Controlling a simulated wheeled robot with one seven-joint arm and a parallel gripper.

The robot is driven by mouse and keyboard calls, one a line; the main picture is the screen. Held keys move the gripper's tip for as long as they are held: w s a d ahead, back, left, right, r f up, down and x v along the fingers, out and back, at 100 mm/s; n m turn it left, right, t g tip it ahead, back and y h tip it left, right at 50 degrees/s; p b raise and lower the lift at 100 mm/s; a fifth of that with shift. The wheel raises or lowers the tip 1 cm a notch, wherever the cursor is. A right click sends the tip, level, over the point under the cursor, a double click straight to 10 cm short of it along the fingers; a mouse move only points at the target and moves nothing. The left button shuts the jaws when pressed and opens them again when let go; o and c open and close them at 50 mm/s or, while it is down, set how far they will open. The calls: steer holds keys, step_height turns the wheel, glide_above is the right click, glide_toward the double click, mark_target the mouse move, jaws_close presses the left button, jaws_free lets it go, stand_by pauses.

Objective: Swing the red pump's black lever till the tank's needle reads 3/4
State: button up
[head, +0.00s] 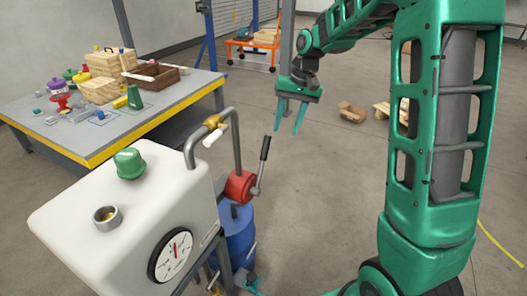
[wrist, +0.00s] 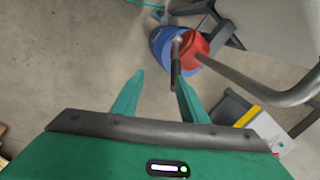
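The red pump (head: 240,186) sits on a blue drum (head: 238,235) beside the white tank (head: 130,195). Its lever stands nearly upright, leaning right, with a black grip (head: 265,148) on top. The tank's round gauge (head: 171,256) has a red needle pointing roughly upward; its markings are too small to read. My gripper (head: 291,117) is open and empty, fingers downward, above and right of the lever. In the wrist view, the black lever (wrist: 176,68) appears by the right fingertip of my gripper (wrist: 159,76), with the red pump (wrist: 194,50) beyond; contact is unclear.
A grey pipe with a brass valve (head: 213,121) rises between tank and pump. A green cap (head: 129,163) and an open metal filler neck (head: 107,216) are on the tank top. A cluttered workbench (head: 160,122) stands behind left.

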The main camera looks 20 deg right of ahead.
glide_toward(264, 150)
steer(key=shift+w+d+f+n+y, duration=0.15)
steer(key=shift+w+d+f, duration=0.15)
steer(key=shift+w, duration=0.25)
steer(key=shift+w+d+f+n+y, duration=0.15)
steer(key=shift+w+d+f, duration=0.2)
steer(key=shift+w, duration=0.2)
steer(key=x, duration=1)
steer(key=shift+f, duration=0.25)
steer(key=shift+a, duration=0.1)
jaws_close()
